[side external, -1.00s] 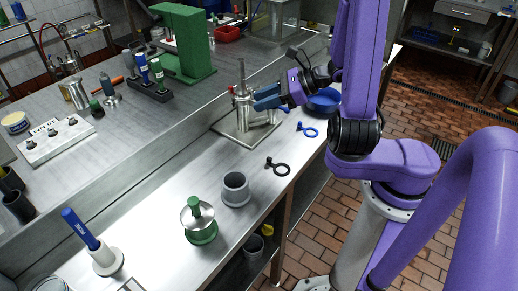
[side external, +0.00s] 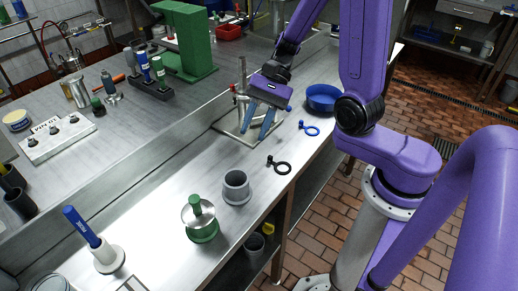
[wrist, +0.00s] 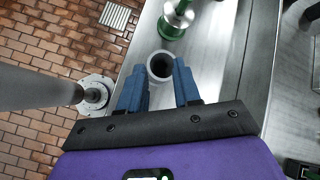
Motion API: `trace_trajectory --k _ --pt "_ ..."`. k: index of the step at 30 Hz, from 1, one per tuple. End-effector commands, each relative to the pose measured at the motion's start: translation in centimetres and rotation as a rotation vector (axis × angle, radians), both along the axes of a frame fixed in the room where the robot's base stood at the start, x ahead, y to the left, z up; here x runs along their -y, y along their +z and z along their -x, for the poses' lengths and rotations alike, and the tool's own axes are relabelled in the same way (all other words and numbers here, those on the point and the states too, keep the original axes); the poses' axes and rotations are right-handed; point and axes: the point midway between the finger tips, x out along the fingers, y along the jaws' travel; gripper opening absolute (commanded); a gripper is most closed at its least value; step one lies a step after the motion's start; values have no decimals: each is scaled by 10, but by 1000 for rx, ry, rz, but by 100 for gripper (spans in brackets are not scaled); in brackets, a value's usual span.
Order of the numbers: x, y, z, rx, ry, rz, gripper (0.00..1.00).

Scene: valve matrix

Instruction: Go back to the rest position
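My purple gripper (side external: 257,132) hangs over the bench in front of the metal valve stand (side external: 242,92), with its two blue fingers pointing down. In the wrist view the fingers of my gripper (wrist: 158,72) are apart, with nothing held between them. The grey cup (wrist: 160,66) shows beyond the fingertips there, and the green-based part (wrist: 176,20) stands further on. The gripper hides part of the stand and its plate in the side view.
A blue bowl (side external: 322,98), a blue ring (side external: 310,129) and a black ring (side external: 279,167) lie to the right and front. The grey cup (side external: 236,190), the green-based part (side external: 201,224) and a blue-handled tool (side external: 85,228) stand along the bench. A green block stand (side external: 190,45) rises behind.

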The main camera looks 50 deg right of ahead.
Motion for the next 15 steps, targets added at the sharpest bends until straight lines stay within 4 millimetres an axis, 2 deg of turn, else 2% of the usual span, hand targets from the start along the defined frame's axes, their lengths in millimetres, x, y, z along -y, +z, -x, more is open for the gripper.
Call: trace_trajectory --k 15 --pt "4 0 58 177 644 174 33"
